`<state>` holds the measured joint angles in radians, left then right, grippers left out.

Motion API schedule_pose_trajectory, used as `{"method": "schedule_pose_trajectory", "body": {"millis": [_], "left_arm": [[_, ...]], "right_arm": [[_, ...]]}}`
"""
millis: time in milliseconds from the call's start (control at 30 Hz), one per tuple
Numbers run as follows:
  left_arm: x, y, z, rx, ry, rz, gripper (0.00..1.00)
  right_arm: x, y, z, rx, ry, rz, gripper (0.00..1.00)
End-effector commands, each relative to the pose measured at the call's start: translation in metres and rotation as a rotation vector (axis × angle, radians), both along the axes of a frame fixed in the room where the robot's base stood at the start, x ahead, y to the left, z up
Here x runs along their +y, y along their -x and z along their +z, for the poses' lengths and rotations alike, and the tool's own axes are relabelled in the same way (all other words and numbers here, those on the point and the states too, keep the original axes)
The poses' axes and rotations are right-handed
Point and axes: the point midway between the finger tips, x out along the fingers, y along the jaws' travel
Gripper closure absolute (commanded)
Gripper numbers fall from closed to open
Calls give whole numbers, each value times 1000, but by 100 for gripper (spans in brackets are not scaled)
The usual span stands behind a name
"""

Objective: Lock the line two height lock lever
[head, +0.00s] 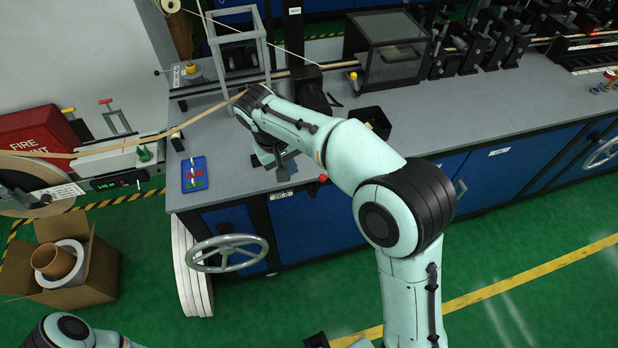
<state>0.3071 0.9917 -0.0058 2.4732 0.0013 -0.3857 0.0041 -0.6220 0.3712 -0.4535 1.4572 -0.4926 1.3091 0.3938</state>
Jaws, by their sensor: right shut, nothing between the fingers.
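I cannot tell for sure which part is the line two height lock lever. A small red knob (323,178) shows at the bench's front edge, beside my right forearm and near a small white label (282,194) whose text is too small to read. My right gripper (284,172) points down over the bench's front edge, left of the red knob and apart from it. It is shut and empty, with its fingertips partly hard to make out. My left arm shows only at the bottom left edge, and its gripper is out of view.
A blue tray (194,174) with small coloured parts lies left of my right gripper. A black open bin (374,122) stands behind my forearm. A tan tape (150,138) runs from the left onto the bench. A grey handwheel (228,253) sticks out from the cabinet front.

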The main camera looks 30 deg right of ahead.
Motion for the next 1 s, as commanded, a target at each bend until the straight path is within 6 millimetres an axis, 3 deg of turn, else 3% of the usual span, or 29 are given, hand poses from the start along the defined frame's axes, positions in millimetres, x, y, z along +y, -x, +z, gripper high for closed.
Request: {"method": "schedule_pose_trajectory", "body": {"millis": [267,700,1000], "left_arm": [[0,1,-2,1,0,1,57],[0,6,-14,8,0,0,57],[0,5,-10,6,0,0,57]], "right_arm": [[-3,0,-13,3,0,1,100],[-26,-2,-100,6,1,2,100],[-60,-4,-108,1,-2,1,100]]}}
